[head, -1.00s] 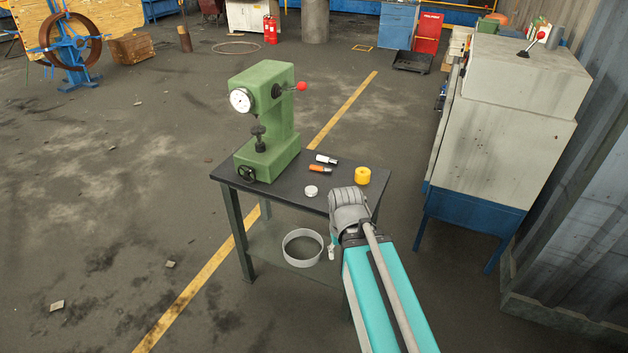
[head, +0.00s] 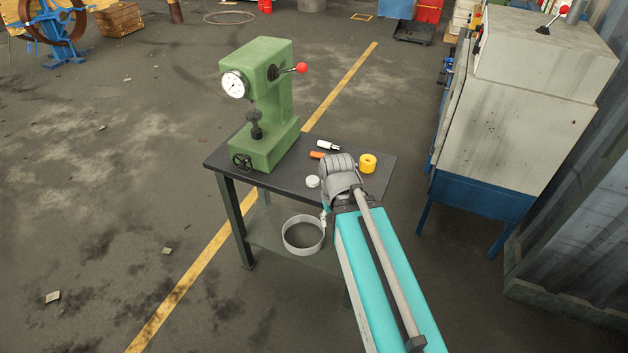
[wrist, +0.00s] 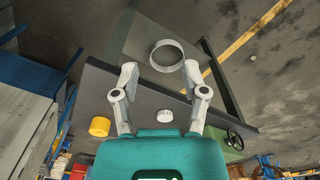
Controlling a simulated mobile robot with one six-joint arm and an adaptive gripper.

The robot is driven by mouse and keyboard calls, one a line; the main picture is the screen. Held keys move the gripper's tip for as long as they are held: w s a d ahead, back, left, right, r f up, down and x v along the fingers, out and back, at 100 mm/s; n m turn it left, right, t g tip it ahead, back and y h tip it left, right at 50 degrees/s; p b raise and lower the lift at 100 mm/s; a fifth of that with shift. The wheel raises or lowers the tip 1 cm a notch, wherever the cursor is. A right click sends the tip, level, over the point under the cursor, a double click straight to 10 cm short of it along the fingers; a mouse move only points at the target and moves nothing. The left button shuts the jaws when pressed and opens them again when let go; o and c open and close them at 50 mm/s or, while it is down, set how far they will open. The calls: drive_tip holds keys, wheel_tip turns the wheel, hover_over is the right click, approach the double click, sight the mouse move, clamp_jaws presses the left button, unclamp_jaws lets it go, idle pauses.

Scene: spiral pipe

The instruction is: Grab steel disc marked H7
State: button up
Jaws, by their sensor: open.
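A small pale steel disc (head: 312,181) lies flat on the dark tabletop, just left of my wrist in the head view. It also shows in the wrist view (wrist: 165,115), between my two fingers but nearer their bases than their tips. No H7 marking is readable. My gripper (wrist: 161,76) is open and empty, its fingers spread wide over the table's edge. In the head view my arm mostly hides the fingers. The disc appears apart from both fingers; the height between them is hard to tell.
A green press (head: 262,105) stands on the table (head: 222,160). A yellow roll (head: 367,163), an orange marker (head: 317,155) and a white-and-black marker (head: 328,146) lie near my wrist. A grey cabinet (head: 515,120) stands right.

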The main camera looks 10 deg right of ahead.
drive_tip(key=o, duration=0.4)
drive_tip(key=shift+w+a+f, duration=0.1)
drive_tip(key=shift+w+f, duration=0.05)
drive_tip(key=shift+o, duration=1)
drive_tip(key=shift+w+f+b, duration=0.2)
drive_tip(key=shift+f+b, duration=0.05)
drive_tip(key=shift+b, duration=0.1)
drive_tip(key=w+f+m+t+h+b, duration=0.1)
drive_tip(key=w+f+m+h+b, duration=0.3)
drive_tip(key=w+b, duration=0.3)
drive_tip(key=w+a+f+m+t+h+b, duration=0.2)
drive_tip(key=w+a+m+t+h+b, duration=0.1)
drive_tip(key=w+a+h+b, duration=0.1)
drive_tip(key=w+a+f+m+t+h+b, duration=0.1)
drive_tip(key=w+a+m+t+h+b, duration=0.2)
drive_tip(key=w+a+b, duration=0.4)
drive_tip(key=w+m+b, duration=0.1)
drive_tip(key=w+b, duration=0.1)
drive_tip(key=w, duration=0.2)
drive_tip(key=shift+a+f+m+h, duration=0.2)
drive_tip(key=shift+f+m+h, duration=0.1)
drive_tip(key=shift+f+h, duration=0.1)
drive_tip(key=shift+d, duration=0.1)
drive_tip(key=b, duration=0.3)
approach(312, 179)
drive_tip(key=shift+x, duration=2.1)
drive_tip(key=shift+s+f, duration=0.1)
